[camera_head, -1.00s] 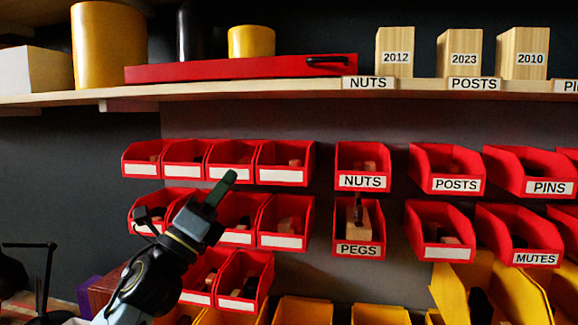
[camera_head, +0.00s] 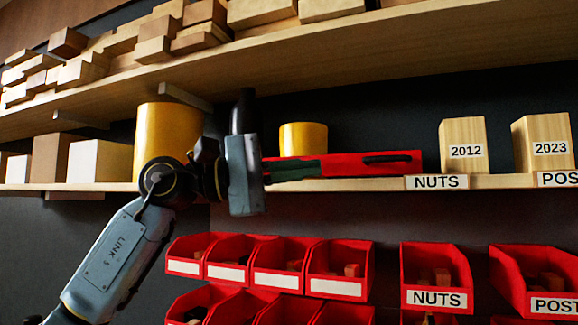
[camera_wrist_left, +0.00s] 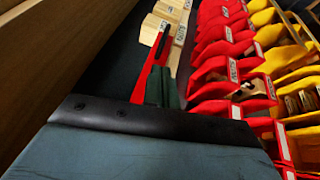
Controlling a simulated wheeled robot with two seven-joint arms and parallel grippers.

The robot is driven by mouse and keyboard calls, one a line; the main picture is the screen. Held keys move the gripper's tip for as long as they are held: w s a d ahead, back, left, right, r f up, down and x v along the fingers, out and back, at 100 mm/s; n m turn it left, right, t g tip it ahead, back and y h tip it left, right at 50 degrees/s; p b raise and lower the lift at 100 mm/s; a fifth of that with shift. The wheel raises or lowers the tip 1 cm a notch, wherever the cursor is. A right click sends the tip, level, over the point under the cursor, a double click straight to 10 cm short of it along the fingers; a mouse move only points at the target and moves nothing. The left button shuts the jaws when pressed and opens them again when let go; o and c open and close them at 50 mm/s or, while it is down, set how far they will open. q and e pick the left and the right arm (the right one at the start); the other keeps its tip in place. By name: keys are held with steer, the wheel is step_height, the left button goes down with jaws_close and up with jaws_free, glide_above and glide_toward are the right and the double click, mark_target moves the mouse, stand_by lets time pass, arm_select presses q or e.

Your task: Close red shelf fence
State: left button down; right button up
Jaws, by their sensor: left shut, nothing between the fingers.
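The red shelf fence (camera_head: 345,163) is a long, low red panel along the front of the middle shelf, with a black handle (camera_head: 388,158) near its right end. My left arm covers its left part. My left gripper (camera_head: 300,169) is shut and empty, pointing right along the fence's front face. I cannot tell if it touches the fence. In the left wrist view the fence (camera_wrist_left: 147,68) is a thin red strip just beyond the shut fingers (camera_wrist_left: 161,84). My right gripper is not in view.
Red bins (camera_head: 340,268) hang below the shelf. An upper shelf (camera_head: 360,45) with wood pieces runs above.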

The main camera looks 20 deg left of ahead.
mark_target(340, 165)
arm_select(q)
steer(key=p+x, duration=0.1)
steer(key=x, duration=0.4)
steer(key=shift+w+d, duration=0.2)
steer(key=shift+d, duration=0.1)
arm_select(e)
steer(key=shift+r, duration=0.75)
